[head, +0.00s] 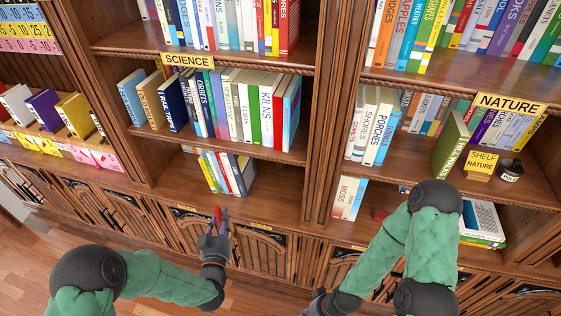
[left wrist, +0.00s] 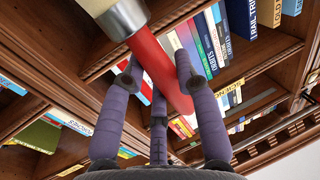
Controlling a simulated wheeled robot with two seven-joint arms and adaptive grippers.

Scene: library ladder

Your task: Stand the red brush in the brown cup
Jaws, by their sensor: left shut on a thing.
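The red brush (head: 217,214) is in my left gripper (head: 216,238), in front of the lower cabinet doors. In the left wrist view the brush (left wrist: 157,62) shows a red handle and a silver ferrule at the top edge. The left fingers (left wrist: 160,100) are closed around the handle. A small dark cup (head: 511,171) with a pale label stands on the right shelf; I cannot tell whether it is brown. My left gripper is far to the left of it and apart from it. My right gripper (head: 322,303) is at the bottom edge, partly cut off, its fingers unclear.
A yellow "Shelf Nature" block (head: 481,164) and a leaning green book (head: 450,143) stand left of the dark cup. A small red thing (head: 380,215) lies by my right arm. Upright books fill much of the shelves. The middle lower shelf has bare room.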

